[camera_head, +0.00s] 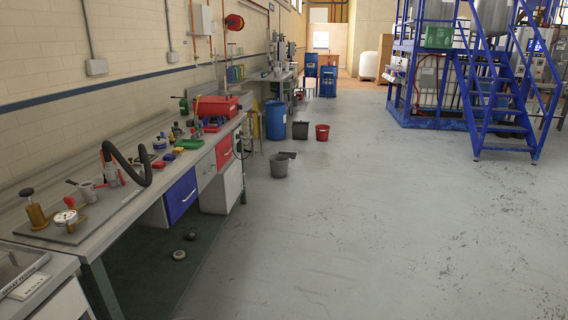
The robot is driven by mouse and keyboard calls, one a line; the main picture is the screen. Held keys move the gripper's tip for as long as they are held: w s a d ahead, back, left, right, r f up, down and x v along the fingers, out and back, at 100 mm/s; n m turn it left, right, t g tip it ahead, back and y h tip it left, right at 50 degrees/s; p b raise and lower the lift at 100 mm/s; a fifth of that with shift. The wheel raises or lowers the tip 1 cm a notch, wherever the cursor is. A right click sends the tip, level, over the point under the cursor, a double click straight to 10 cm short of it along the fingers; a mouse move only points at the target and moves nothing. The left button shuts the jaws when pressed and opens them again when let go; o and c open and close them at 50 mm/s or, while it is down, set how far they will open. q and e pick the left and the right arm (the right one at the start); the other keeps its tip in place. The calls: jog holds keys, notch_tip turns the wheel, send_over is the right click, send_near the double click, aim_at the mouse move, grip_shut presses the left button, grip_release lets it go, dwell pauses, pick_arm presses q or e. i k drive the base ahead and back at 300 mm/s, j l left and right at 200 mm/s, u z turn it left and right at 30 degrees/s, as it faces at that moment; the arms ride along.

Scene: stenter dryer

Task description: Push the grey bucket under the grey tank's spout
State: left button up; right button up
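A grey round bucket (279,167) stands upright on the floor, just right of the workbench's far part. A small dark flat piece (289,155) shows at its rim; I cannot tell what it is. A grey metal tank (491,19) is partly in view at the top right, on the blue platform frame. I cannot make out its spout. Neither of my grippers is in view.
A dark grey bin (300,130), a red bucket (322,133) and a blue drum (276,121) stand farther back. A long workbench (130,190) lines the left wall. Blue stairs (497,100) stand at right. The middle floor (390,210) is clear.

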aim_at(279, 169)
jog(key=i+z, duration=0.25)
jog(key=i, duration=4.35)
